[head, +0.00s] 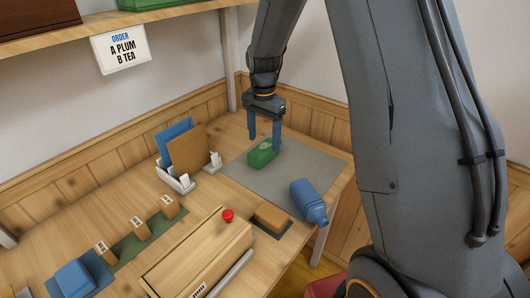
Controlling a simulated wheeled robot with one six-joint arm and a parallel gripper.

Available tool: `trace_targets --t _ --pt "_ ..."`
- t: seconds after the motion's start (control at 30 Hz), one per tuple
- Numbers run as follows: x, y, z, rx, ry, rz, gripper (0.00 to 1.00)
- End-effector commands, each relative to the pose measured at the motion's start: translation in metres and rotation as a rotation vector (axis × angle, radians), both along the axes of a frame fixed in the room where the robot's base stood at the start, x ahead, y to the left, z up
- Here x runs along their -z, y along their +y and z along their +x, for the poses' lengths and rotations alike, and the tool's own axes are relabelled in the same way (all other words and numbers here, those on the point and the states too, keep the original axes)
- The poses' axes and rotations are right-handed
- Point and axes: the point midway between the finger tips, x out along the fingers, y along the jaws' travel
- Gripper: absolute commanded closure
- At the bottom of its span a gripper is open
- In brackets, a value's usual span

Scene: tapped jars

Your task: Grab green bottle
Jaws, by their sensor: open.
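A small green object (262,154) with a boxy shape lies on the grey mat (235,177) at the back right of the table. It has a small pale mark on its top, and I cannot tell that it is a bottle. My gripper (264,143) points down over it with its two blue fingers apart and nothing held between them. The right fingertip is close to the object's right end; whether it touches cannot be told. A blue bottle (309,200) lies on its side at the mat's front right, its cap end toward the front.
A white rack (176,181) with blue and brown folders stands left of the mat. In front are a wooden box (200,255) with a red knob (227,215), a brown block (271,217), small wooden tags (139,228) and a blue block (75,279). A shelf with an order sign (121,50) hangs above.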

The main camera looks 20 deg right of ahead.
Motion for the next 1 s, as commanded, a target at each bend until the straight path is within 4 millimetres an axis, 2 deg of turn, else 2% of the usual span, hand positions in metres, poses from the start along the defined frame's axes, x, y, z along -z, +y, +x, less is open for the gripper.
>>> trace_targets --t 0.4,0.7,0.73,1.0 --pt "0.047 -0.004 -0.001 -0.002 0.000 0.000 0.34" --pt "0.053 -0.004 -0.001 -0.003 -0.002 0.000 0.34" --pt "0.053 -0.004 -0.001 -0.003 -0.002 0.000 0.36" --pt "0.053 -0.004 -0.001 -0.003 -0.001 0.000 0.79"
